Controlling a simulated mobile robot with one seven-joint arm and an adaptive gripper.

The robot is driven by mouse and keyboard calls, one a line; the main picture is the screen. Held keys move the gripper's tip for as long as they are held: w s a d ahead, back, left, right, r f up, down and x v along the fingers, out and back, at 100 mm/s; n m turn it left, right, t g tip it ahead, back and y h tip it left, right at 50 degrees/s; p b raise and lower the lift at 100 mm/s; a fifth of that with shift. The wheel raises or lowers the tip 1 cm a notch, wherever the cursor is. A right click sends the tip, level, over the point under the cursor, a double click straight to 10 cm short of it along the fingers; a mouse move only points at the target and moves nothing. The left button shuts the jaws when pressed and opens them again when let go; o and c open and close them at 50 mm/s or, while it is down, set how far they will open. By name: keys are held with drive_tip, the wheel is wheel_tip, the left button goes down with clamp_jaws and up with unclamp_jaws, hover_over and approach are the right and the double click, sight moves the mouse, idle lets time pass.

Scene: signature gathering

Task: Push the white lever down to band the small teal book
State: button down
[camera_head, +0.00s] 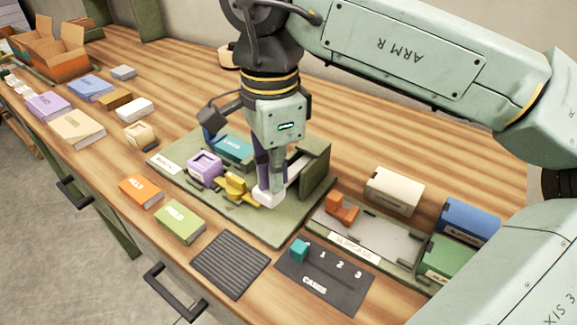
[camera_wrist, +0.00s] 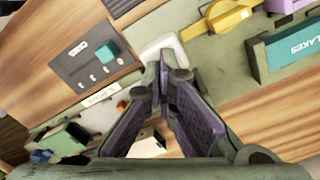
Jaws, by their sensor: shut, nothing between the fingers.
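The small teal book (camera_head: 232,144) lies in a slot at the back left of the green fixture; it also shows in the wrist view (camera_wrist: 293,47). The white lever (camera_head: 268,197) is at the front middle of the fixture, beside a yellow part (camera_head: 237,187). In the wrist view the white lever (camera_wrist: 166,44) shows around the fingertips. My gripper (camera_head: 271,182) is shut and empty, pointing down right at the lever. I cannot tell whether it touches. The fingers hide part of the lever.
A purple block (camera_head: 204,167) sits on the green fixture (camera_head: 255,225) left of the yellow part. A green upright (camera_head: 316,165) stands close right of my gripper. A dark card board (camera_head: 322,285) with a teal piece and a ribbed mat (camera_head: 230,264) lie in front.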

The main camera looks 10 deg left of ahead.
drive_tip(key=shift+f+b, duration=1.3)
drive_tip(key=shift+f, duration=0.5)
idle(0.4)
drive_tip(key=shift+r+p, duration=3.6)
drive_tip(key=shift+r, duration=1)
